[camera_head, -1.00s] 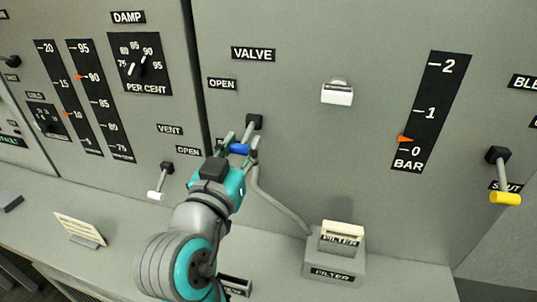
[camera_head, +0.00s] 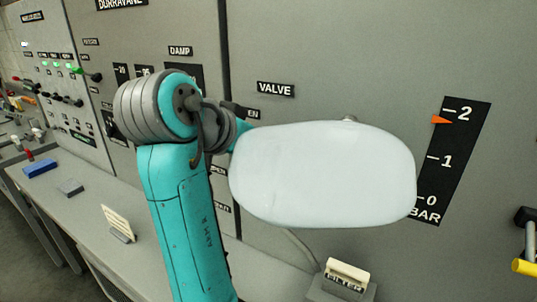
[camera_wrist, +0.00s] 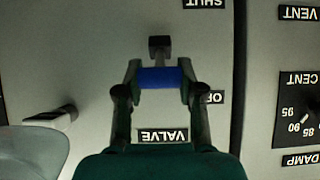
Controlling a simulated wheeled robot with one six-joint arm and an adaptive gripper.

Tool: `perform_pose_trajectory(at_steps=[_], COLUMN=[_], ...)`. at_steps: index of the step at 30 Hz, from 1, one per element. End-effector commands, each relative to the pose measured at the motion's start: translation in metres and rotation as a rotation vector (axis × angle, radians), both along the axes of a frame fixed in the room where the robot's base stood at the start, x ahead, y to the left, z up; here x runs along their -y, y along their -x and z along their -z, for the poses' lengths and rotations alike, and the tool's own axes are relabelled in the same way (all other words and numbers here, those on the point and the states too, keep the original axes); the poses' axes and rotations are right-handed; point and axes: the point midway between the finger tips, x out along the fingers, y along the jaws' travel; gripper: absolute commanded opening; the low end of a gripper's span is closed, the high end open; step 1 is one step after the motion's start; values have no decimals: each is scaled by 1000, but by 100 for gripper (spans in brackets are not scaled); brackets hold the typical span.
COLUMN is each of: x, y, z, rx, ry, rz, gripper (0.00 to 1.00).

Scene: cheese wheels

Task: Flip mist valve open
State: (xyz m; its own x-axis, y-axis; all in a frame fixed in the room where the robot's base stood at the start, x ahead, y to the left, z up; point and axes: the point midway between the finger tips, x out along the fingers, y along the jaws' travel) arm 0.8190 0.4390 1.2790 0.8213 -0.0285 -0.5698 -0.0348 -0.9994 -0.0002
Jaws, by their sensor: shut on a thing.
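In the wrist view, turned upside down, my gripper (camera_wrist: 160,80) is shut on the blue handle (camera_wrist: 158,77) of the mist valve lever. The lever's dark pivot (camera_wrist: 160,45) is on the panel. The handle lies on the VALVE label (camera_wrist: 163,135) side of the pivot, level with the partly hidden OPEN label (camera_wrist: 212,97) and away from the SHUT label (camera_wrist: 205,3). In the head view the handle and my gripper are hidden behind my arm and a large pale rounded shape (camera_head: 322,175). The orange pointer (camera_head: 442,120) stands near 2 on the BAR scale (camera_head: 455,160).
The pale shape stands before the panel; I cannot tell what it is. A FILTER block (camera_head: 345,273) sits on the ledge below. A yellow-handled lever (camera_head: 526,266) is at the right edge. A cream card (camera_head: 117,222) stands on the ledge at left.

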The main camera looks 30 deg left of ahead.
Motion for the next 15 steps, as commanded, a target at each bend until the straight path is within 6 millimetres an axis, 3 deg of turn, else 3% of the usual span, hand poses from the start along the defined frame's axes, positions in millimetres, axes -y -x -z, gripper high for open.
perform_pose_trajectory(at_steps=[15], x=[-9], y=[-4], z=[-3], rx=[-55], ry=[-2], rz=[-2], gripper=[0])
